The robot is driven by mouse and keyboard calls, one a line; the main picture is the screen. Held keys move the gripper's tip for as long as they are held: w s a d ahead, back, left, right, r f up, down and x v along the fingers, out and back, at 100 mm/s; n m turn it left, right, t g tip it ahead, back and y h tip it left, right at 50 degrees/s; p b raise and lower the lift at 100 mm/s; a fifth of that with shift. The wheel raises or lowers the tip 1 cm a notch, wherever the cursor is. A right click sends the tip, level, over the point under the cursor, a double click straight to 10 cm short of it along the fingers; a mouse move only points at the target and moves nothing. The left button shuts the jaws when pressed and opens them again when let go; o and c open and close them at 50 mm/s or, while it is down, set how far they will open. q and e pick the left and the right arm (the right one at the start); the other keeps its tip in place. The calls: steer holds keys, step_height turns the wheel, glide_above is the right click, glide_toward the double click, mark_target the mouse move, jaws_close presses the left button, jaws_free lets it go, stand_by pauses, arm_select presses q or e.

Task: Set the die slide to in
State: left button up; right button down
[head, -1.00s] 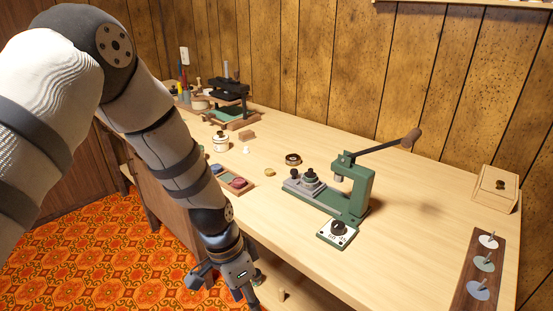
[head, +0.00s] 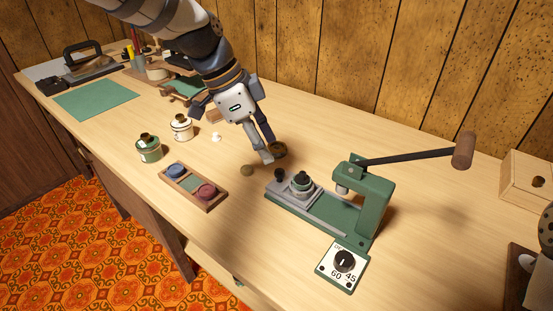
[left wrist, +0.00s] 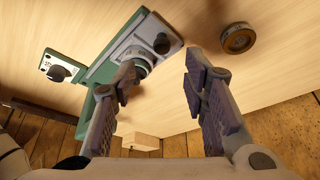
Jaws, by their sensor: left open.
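The die slide (head: 292,193) is a grey plate on the green base of a hand press (head: 372,200). It sits at the base's left end, clear of the press head, with a round die on top and a small black knob (head: 279,174) at its outer end. The slide also shows in the left wrist view (left wrist: 152,26), with its black knob (left wrist: 162,44). My left gripper (head: 267,147) is open and empty, pointing down just behind and left of the knob. In the left wrist view its fingers (left wrist: 160,68) stand apart, the left one partly covering the die. My right gripper is not in view.
A brown ring-like tin (head: 279,149) lies by my left fingertips. A dial plate (head: 343,264) sits before the press, whose lever (head: 410,156) reaches right. An ink-pad tray (head: 193,190) and small pots (head: 149,149) stand left.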

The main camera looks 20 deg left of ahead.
mark_target(279, 170)
arm_select(q)
steer(key=x, duration=0.6)
steer(key=shift+w+f, duration=0.15)
steer(key=shift+f, duration=0.2)
jaws_close()
